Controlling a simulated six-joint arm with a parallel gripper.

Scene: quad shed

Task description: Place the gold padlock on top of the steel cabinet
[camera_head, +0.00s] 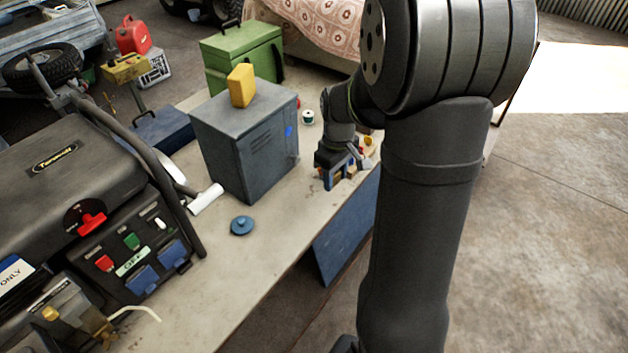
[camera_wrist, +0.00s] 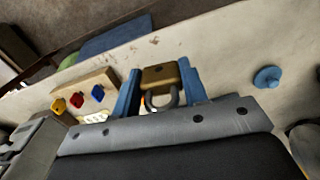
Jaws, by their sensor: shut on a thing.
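The gold padlock (camera_wrist: 160,75) is between the two blue fingers of my gripper (camera_wrist: 158,88) in the wrist view, with its grey shackle toward the palm. My gripper is shut on it. In the head view my gripper (camera_head: 334,178) is low over the bench, to the right of the steel cabinet, and the padlock is mostly hidden there by the fingers. The steel cabinet (camera_head: 248,145) is a grey box standing on the bench. A yellow block (camera_head: 241,85) stands on its top toward the back; the front part of the top is bare.
A wooden board (camera_wrist: 88,92) with coloured pegs lies beside my gripper. A blue round lid (camera_head: 242,225) lies in front of the cabinet, with a white roll (camera_head: 206,199) near it. A green box (camera_head: 240,52) stands behind the cabinet, and a generator (camera_head: 80,190) stands left.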

